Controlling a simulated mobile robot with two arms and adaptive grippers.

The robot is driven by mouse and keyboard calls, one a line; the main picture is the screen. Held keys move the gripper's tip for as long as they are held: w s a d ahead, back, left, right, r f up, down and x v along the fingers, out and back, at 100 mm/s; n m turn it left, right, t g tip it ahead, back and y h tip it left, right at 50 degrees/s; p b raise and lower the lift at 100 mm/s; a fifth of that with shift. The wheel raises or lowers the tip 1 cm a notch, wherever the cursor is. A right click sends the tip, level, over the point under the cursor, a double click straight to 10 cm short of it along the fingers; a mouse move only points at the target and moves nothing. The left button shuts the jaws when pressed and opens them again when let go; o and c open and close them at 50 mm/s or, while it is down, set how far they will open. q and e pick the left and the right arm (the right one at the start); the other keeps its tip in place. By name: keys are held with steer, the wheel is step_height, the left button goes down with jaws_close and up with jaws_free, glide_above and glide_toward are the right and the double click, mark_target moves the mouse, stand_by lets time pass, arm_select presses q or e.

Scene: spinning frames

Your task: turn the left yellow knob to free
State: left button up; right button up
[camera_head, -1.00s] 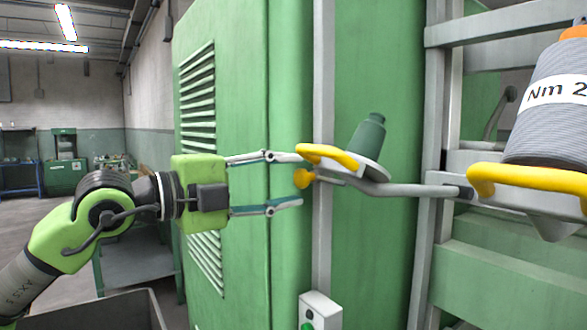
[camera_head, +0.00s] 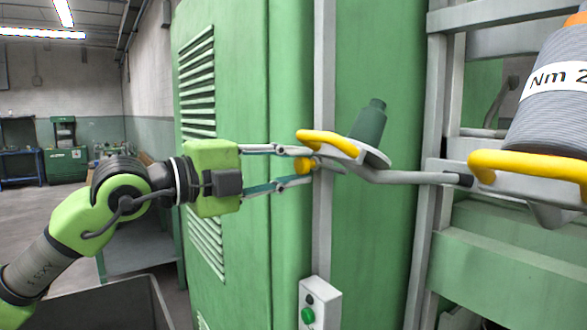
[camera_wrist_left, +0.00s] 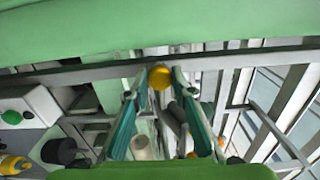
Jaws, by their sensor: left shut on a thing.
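The left yellow knob (camera_head: 304,165) is a small round ball below a curved yellow handle (camera_head: 327,140) on a grey bracket arm in front of the green cabinet. My left gripper (camera_head: 306,167) reaches in from the left and is shut on the knob, one finger above it and one below. In the left wrist view the knob (camera_wrist_left: 160,78) sits between the two fingertips. The knob is partly hidden by the fingers in the head view. My right gripper does not show.
A dark green bobbin holder (camera_head: 369,125) stands on the bracket. At right are a large grey spool (camera_head: 545,110) and a second yellow handle (camera_head: 520,165). A switch box (camera_head: 322,297) with a green button is below. A grey bin (camera_head: 90,309) stands at lower left.

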arm_select(q)
steer(key=m+b, duration=0.3)
steer(key=shift+f, duration=0.25)
steer(key=shift+r+m+b, duration=0.15)
steer(key=shift+m+b, duration=1.05)
steer(key=shift+m, duration=0.7)
steer(key=o, duration=1.1)
steer(key=shift+o, duration=0.2)
steer(key=shift+r, duration=0.1)
steer(key=v, duration=1.2)
steer(key=shift+c, duration=0.2)
